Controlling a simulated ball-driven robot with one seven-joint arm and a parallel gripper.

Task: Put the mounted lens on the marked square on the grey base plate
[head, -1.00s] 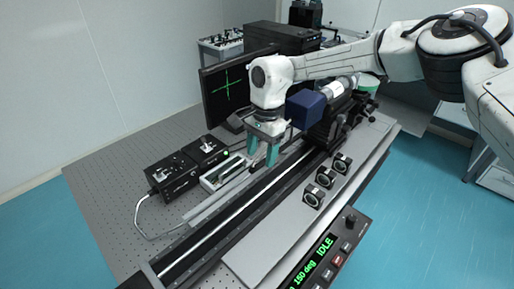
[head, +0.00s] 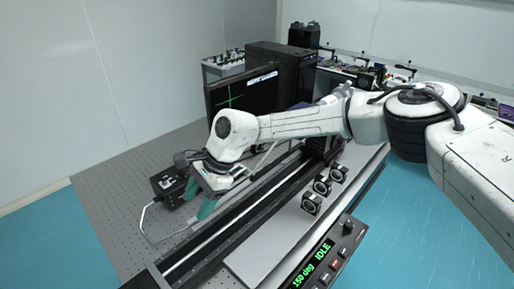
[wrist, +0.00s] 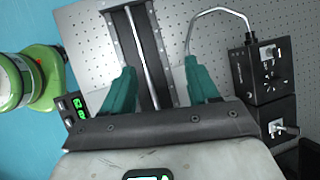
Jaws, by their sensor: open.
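Several small black mounts with round glass faces stand in a row on the light grey plate (head: 265,248). The near mount (head: 312,204), the middle mount (head: 323,186) and the far mount (head: 339,174) look alike, so I cannot tell which is the mounted lens. No marked square can be made out.
The long black rail (head: 225,238) runs beside the plate. A black control box with a knob (head: 168,184) and a bent cable stand at the left on the perforated table (head: 110,190). A monitor (head: 235,100) stands behind. A controller reading IDLE (head: 325,255) sits at the front.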

